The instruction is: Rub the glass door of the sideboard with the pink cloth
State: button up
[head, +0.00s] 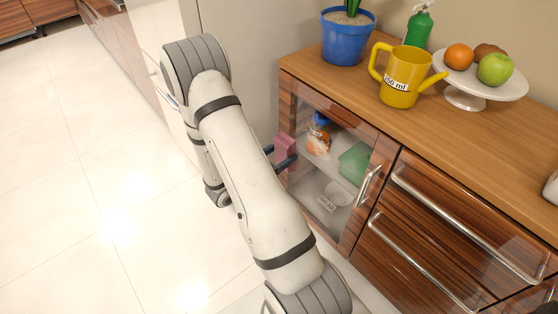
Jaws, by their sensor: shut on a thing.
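The sideboard (290,70) stands at the right in the head view. Its glass door (325,196) is shut, with a wooden frame and a metal handle (368,186) on its right side. My gripper (284,157) is at the left part of this door, partly hidden behind my arm. It is shut on the pink cloth (284,148), which shows as a small pink block at the door's left side. The cloth looks very close to the glass or frame; I cannot tell whether it touches.
On the sideboard top stand a blue plant pot (346,38), a green bottle (417,28), a yellow watering can (404,78) and a white fruit stand (512,86). Drawers with long metal handles (465,228) lie right of the door. The tiled floor (75,190) at left is clear.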

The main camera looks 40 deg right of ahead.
aim_at(307, 137)
jog(key=shift+w+d, duration=0.2)
jog(key=shift+d, duration=2.55)
jog(key=shift+w+d, duration=0.1)
jog(key=shift+d, duration=0.85)
jog(key=shift+s+d, duration=0.25)
jog(key=shift+s, duration=1.55)
jog(key=shift+s+d, duration=0.2)
jog(key=shift+s, duration=1.6)
jog(key=shift+s+b, duration=0.55)
jog(key=shift+s, duration=1.15)
jog(key=shift+w+a+p, duration=0.2)
jog(key=shift+w+p, duration=0.1)
jog(key=shift+w, duration=1.5)
jog(key=shift+w+a+p, duration=0.15)
jog(key=shift+w+p, duration=0.15)
jog(key=shift+w, duration=3.25)
